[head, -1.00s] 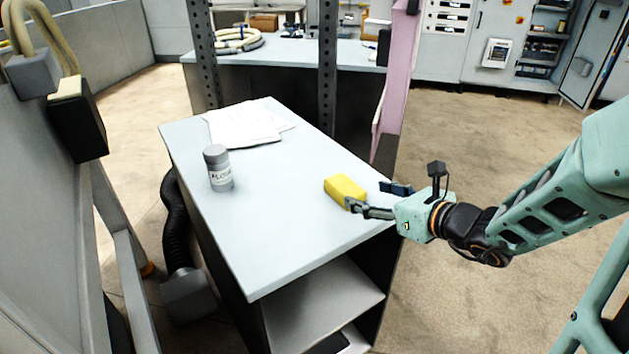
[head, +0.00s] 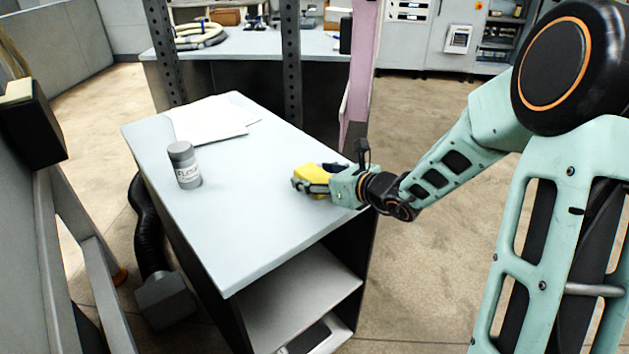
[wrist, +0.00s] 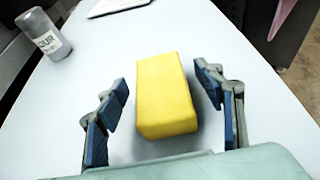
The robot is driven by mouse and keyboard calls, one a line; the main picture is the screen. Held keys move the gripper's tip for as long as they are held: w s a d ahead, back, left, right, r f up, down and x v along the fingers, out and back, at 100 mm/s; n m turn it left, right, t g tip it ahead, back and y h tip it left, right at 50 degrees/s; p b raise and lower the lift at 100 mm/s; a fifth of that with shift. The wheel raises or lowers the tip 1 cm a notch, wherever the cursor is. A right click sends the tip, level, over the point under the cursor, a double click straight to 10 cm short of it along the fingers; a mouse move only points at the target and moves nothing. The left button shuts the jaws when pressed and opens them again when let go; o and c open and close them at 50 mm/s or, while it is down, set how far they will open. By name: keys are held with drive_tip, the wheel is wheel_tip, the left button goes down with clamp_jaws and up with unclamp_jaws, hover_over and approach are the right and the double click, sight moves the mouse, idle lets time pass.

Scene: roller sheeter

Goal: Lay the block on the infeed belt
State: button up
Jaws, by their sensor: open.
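The yellow block (head: 312,172) lies on the light grey top of a shelved table (head: 232,235), near its right edge. My gripper (head: 312,180) is at the block in the head view and hides part of it. In the wrist view the block (wrist: 166,97) lies between the two open blue-padded fingers (wrist: 166,92), with a gap on each side. It rests on the surface and is not gripped. I cannot make out an infeed belt for certain in these views.
A grey flour jar (head: 185,165) stands on the table's left side, with papers (head: 210,120) behind it. Dark perforated posts (head: 291,65) rise behind the table. A grey machine side (head: 30,200) stands at the left. The tabletop's front part is clear.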

drive_tip(key=shift+w, duration=0.15)
drive_tip(key=c, duration=1.6)
drive_tip(key=shift+r, duration=0.1)
